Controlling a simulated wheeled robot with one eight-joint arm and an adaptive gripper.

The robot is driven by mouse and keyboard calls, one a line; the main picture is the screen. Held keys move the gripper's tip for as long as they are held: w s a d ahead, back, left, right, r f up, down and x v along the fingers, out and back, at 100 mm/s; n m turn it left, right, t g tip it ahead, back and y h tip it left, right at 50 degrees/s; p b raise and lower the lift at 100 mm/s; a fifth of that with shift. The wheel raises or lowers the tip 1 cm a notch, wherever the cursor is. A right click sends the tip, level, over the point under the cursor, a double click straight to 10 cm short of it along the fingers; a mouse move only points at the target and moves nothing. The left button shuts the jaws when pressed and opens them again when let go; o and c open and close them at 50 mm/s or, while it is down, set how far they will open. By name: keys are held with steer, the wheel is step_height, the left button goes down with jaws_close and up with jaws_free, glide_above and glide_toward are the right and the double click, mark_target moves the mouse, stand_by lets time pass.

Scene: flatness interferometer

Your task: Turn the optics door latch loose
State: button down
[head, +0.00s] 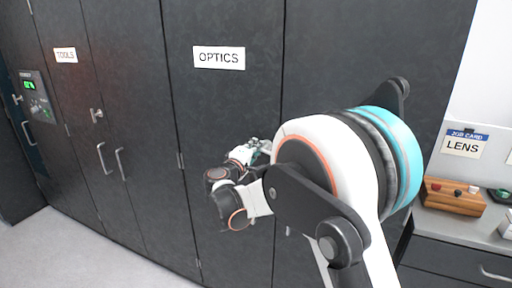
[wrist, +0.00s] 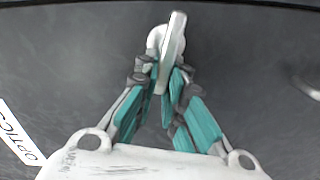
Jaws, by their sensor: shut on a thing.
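The optics door (head: 225,110) is a dark cabinet panel with a white OPTICS label (head: 219,58). In the wrist view the latch (wrist: 173,45) is a pale metal lever on a round base against the dark door. My gripper (wrist: 165,80) has its teal-padded fingers on both sides of the lever, shut on it. The lever's far end points toward the top of the wrist view, slightly tilted. In the head view my gripper (head: 258,150) is at the optics door, and my arm hides the latch.
A tools door (head: 68,120) with its own latch (head: 96,114) and handle (head: 104,158) stands to the left. A metal handle (wrist: 306,88) shows at the right of the wrist view. A counter with a wooden block (head: 453,197) is at the right. Grey floor is open at lower left.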

steer(key=shift+f+n, duration=0.25)
steer(key=shift+n, duration=0.75)
steer(key=c, duration=1.7)
jaws_free()
steer(key=shift+a, duration=0.1)
steer(key=shift+o, duration=0.2)
steer(key=shift+s, duration=0.1)
steer(key=v, duration=1.1)
steer(key=shift+s, duration=0.4)
